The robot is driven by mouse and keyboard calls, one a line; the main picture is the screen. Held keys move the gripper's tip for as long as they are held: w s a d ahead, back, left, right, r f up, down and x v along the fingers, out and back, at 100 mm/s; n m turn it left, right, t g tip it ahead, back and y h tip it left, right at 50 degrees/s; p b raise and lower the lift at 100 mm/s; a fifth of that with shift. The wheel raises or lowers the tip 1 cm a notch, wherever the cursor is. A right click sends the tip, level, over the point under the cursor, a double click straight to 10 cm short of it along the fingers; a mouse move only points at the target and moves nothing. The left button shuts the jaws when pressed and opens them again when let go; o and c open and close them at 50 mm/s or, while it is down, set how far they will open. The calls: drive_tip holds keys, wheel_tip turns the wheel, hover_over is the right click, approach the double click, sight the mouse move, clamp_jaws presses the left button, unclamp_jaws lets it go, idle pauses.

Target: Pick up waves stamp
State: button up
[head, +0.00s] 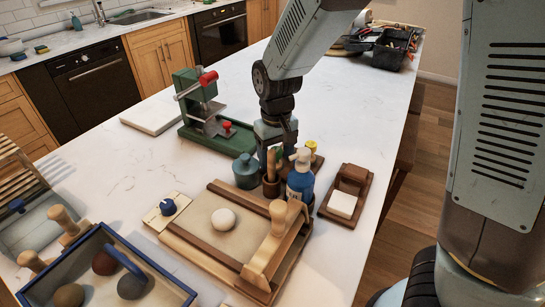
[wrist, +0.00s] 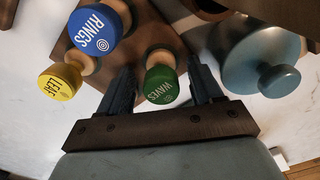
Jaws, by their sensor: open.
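The waves stamp (wrist: 161,85) has a green round top lettered WAVES and a pale wooden neck. In the wrist view it stands between the two dark fingers of my gripper (wrist: 162,75), with a visible gap on each side. My gripper is open. Next to the waves stamp, on the same brown wooden holder (wrist: 145,28), are the blue RINGS stamp (wrist: 97,27) and the yellow LEAF stamp (wrist: 59,82).
A teal lidded jar (head: 246,171) stands close by; it also shows in the wrist view (wrist: 255,55). A blue pump bottle (head: 300,180) is near my gripper. A green press (head: 205,110) stands behind. A wooden board with a clay ball (head: 223,219) lies in front.

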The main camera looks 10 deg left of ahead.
drive_tip(key=shift+c, duration=0.2)
drive_tip(key=c, duration=1.1)
